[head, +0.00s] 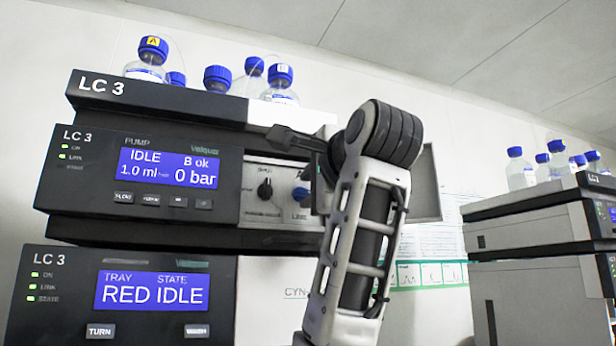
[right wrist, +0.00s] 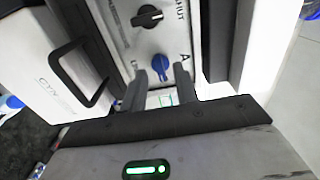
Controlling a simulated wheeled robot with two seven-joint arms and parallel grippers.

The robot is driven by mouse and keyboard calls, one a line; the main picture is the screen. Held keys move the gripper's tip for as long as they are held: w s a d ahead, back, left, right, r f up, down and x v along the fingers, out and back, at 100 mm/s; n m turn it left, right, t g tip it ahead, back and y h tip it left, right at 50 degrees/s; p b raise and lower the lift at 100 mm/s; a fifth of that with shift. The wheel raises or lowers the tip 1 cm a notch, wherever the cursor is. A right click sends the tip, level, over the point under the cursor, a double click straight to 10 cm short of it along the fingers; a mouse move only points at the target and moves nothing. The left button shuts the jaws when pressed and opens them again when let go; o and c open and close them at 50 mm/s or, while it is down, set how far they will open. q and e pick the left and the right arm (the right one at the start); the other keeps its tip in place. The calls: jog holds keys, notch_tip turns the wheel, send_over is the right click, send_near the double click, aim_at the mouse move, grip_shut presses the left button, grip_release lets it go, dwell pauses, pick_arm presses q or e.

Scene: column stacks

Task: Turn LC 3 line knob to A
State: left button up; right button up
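The LC 3 pump module (head: 140,178) has a small panel with a black knob (head: 265,188) and a blue knob (head: 300,194) above a partly hidden "LINE" label. In the right wrist view the blue knob (right wrist: 159,66) is beside a printed "A"; I cannot tell which way it points. My right gripper (right wrist: 161,76) is open, its two fingertips on either side of the blue knob's near edge. Contact cannot be told. In the head view my right arm and hand hide the panel's right part. My left gripper is not in view.
Bottles with blue caps (head: 280,85) stand on top of the stack. Below is a tray module (head: 140,295) reading "RED IDLE". In the wrist view, a black handle (right wrist: 82,72) sticks out left of the panel. Another stack (head: 540,240) stands at the right.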

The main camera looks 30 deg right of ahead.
jog(key=shift+w+d, duration=0.2)
jog(key=shift+w, duration=0.5)
grip_shut()
